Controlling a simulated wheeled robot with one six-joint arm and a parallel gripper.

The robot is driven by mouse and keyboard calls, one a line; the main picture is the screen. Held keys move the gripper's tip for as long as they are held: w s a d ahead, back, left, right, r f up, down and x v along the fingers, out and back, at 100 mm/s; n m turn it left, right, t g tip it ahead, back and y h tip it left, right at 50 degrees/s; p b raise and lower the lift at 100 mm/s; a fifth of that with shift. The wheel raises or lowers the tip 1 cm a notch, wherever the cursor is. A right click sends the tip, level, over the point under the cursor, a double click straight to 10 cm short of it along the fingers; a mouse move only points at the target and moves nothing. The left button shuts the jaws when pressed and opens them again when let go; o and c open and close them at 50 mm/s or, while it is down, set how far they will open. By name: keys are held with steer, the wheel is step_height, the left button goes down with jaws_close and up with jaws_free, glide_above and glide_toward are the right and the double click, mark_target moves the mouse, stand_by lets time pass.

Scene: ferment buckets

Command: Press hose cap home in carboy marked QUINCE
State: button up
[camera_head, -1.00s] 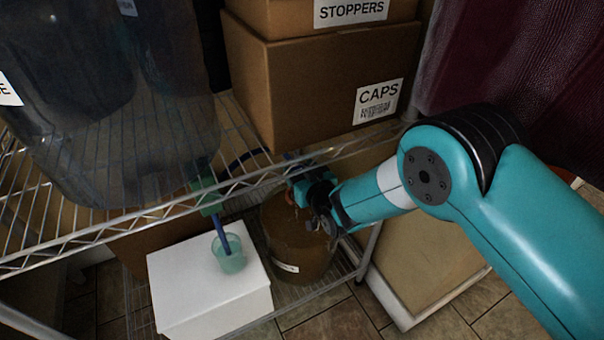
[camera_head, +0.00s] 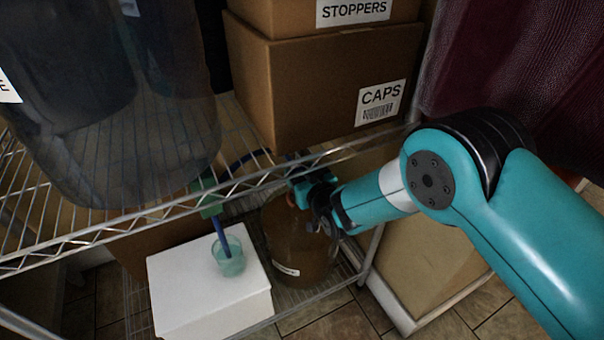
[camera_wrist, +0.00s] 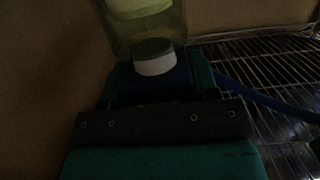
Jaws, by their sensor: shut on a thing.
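The brown carboy (camera_head: 300,245) stands on the lower shelf with a small white label (camera_head: 286,270) too small to read. My gripper (camera_head: 306,190) is at its top, under the upper shelf's edge. In the dark wrist view my gripper (camera_wrist: 155,92) is shut on a blue piece, which appears to be the hose cap (camera_wrist: 150,84); a blue hose (camera_wrist: 265,98) runs off to the right. A white round piece (camera_wrist: 154,64) sits just beyond, below a yellowish clear vessel (camera_wrist: 145,22). My gripper hides the carboy's mouth, so I cannot tell how the cap sits.
A white box (camera_head: 205,300) holds a small clear cup (camera_head: 229,262) with the hose's other end in it. A green clip (camera_head: 208,195) sits on the upper shelf's rail (camera_head: 150,212). A large dark clear vessel (camera_head: 110,110) and a CAPS carton (camera_head: 310,90) stand above.

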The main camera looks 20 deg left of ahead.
steer(key=shift+f, duration=0.15)
steer(key=shift+f+b, duration=0.4)
steer(key=shift+b, duration=0.1)
steer(key=shift+f+b, duration=0.4)
steer(key=shift+b, duration=0.05)
stand_by(1.5)
steer(key=shift+s+d+f+b, duration=0.1)
steer(key=shift+f+b, duration=0.2)
steer(key=shift+f, duration=0.05)
stand_by(1.4)
steer(key=shift+r, duration=0.15)
stand_by(0.3)
steer(key=o, duration=1.1)
steer(key=shift+r, duration=0.1)
steer(key=shift+r, duration=0.1)
